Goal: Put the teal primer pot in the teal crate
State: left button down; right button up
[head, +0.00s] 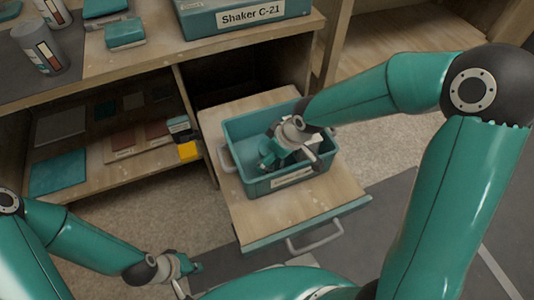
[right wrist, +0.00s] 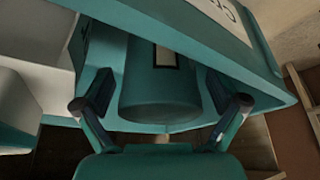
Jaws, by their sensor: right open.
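The teal crate (head: 234,131) stands on a pulled-out wooden drawer board, with a pale label on its front wall. My right gripper (head: 287,160) reaches down into the crate from the right. In the right wrist view a teal primer pot (right wrist: 160,88) with a dark-edged label sits between the two spread fingers of the right gripper (right wrist: 161,105). The fingers look open, one on each side of the pot. In the head view the pot is not clearly seen behind the gripper. My left gripper (head: 183,274) hangs low at the bottom left, and its jaws are too small to judge.
A teal case labelled Shaker C-21 (head: 245,17) and grey labelled pots (head: 38,50) stand on the bench. A teal block (head: 125,33) lies between them. Sample boards and a yellow block (head: 188,151) lie on the lower shelf. The drawer front is bare around its handle (head: 316,238).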

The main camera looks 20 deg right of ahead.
jog(key=p+v, duration=0.4)
jog(key=v, duration=0.8)
jog(key=shift+p, duration=0.4)
jog(key=shift+r, duration=0.1)
